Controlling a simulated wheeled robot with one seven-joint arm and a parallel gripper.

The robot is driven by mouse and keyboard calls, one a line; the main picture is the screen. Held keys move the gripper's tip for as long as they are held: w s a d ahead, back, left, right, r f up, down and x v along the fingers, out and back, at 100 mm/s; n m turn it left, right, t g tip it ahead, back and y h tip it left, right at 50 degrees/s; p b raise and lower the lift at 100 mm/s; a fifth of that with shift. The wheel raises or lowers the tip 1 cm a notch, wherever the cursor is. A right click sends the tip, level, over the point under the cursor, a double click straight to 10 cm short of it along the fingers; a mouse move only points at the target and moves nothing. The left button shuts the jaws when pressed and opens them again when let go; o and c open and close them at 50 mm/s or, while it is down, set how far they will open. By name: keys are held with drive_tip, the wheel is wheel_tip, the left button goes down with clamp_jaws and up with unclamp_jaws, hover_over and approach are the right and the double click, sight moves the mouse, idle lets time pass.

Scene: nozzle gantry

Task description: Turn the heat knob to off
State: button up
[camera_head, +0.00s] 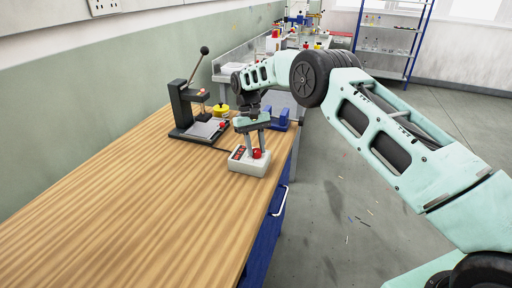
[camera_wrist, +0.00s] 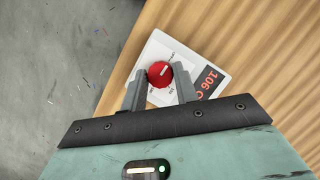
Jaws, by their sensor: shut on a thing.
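The heat knob (camera_wrist: 160,74) is red and round with a white pointer line, on top of a white control box (camera_head: 250,165). In the wrist view the box has a dark display reading "106" in red (camera_wrist: 208,80). The pointer line slants toward the upper right. My gripper (camera_wrist: 160,78) reaches down from above, with one finger on each side of the knob, shut on it. In the head view the knob (camera_head: 257,153) shows red below my gripper (camera_head: 252,147). Some markings around the knob are hidden by the fingers.
The box stands near the right edge of the wooden workbench (camera_head: 130,210). Behind it are a black lever press (camera_head: 185,108), a yellow round object (camera_head: 220,110) and a blue holder (camera_head: 277,118). The bench's front left is clear.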

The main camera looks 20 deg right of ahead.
drive_tip(key=shift+n, duration=0.3)
drive_tip(key=o, duration=1)
drive_tip(key=shift+c, duration=0.2)
